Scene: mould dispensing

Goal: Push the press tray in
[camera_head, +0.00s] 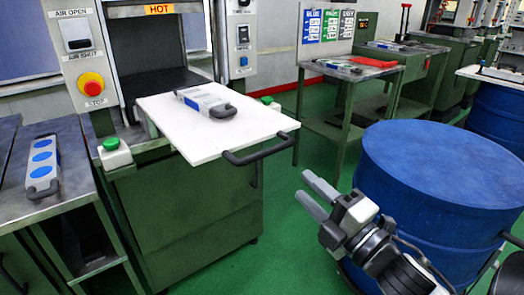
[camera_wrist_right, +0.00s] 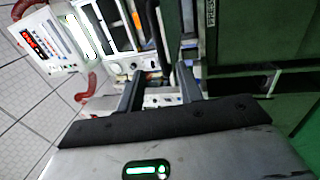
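The white press tray (camera_head: 185,135) sticks out of the front of the green press (camera_head: 205,205), below the opening marked HOT. A grey and blue mould with a black handle (camera_head: 207,102) lies on it. The tray's black bar handle (camera_head: 258,151) is on its front edge, facing me. My right gripper (camera_head: 303,186) is in front of and to the right of the tray handle, apart from it, with nothing between its fingers. Its spread fingers also show in the right wrist view (camera_wrist_right: 158,72). My left gripper is in neither view.
A blue drum (camera_head: 440,165) stands close to the right of my right arm. A side table (camera_head: 75,165) at the left holds another mould with blue discs (camera_head: 42,168). Two green-topped buttons (camera_head: 114,152) flank the tray. Green floor lies open between press and drum.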

